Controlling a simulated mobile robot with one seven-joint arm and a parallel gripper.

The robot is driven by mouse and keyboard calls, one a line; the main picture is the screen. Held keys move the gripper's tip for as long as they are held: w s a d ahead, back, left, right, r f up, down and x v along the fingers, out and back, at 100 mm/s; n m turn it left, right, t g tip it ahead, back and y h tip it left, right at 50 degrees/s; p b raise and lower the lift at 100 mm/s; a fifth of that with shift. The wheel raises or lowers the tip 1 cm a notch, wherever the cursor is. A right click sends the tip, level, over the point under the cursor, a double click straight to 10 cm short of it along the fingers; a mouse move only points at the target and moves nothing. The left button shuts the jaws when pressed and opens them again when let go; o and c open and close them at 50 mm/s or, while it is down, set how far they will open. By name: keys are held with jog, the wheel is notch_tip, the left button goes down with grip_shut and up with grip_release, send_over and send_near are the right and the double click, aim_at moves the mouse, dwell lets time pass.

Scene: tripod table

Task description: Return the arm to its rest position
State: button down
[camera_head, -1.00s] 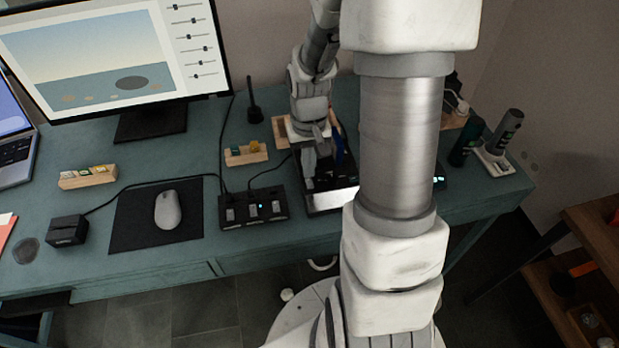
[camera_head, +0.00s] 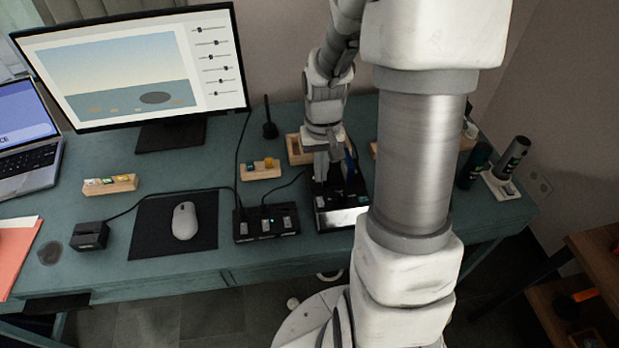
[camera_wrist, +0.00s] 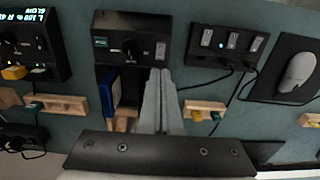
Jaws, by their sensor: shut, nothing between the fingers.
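My gripper (camera_head: 321,168) hangs from my arm over the teal desk (camera_head: 182,283), just behind a black box with a silver front (camera_head: 342,219). Its two grey fingers (camera_wrist: 161,82) are together with nothing between them, pointing at the black box with a knob (camera_wrist: 145,38) in the wrist view. A blue item (camera_wrist: 109,92) stands just left of the fingers in the wrist view. I cannot tell whether the fingers touch the box. Part of the desk behind my arm is hidden.
A wooden tray (camera_head: 293,150) is close behind my gripper. A black switch box (camera_head: 266,233) with cables is to its left, then a mouse (camera_head: 185,220) on a dark mat. A monitor (camera_head: 130,75) stands behind. Dark cylinders (camera_head: 510,157) are at the right.

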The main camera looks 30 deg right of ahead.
jog(key=s+a+r+n+t+p, duration=0.1)
jog(key=s+a+r+t, duration=0.1)
jog(key=r, duration=0.6)
jog(key=s+a+r+n+t+p, duration=0.1)
jog(key=s+a+r+p, duration=0.1)
jog(key=s+a+r, duration=0.3)
jog(key=s+a+r+n+t+p, duration=0.1)
jog(key=s+r, duration=0.4)
jog(key=r, duration=0.7)
jog(key=a+t, duration=0.1)
jog(key=a, duration=0.1)
jog(key=shift+s+a+t, duration=0.2)
jog(key=shift+a+t, duration=0.1)
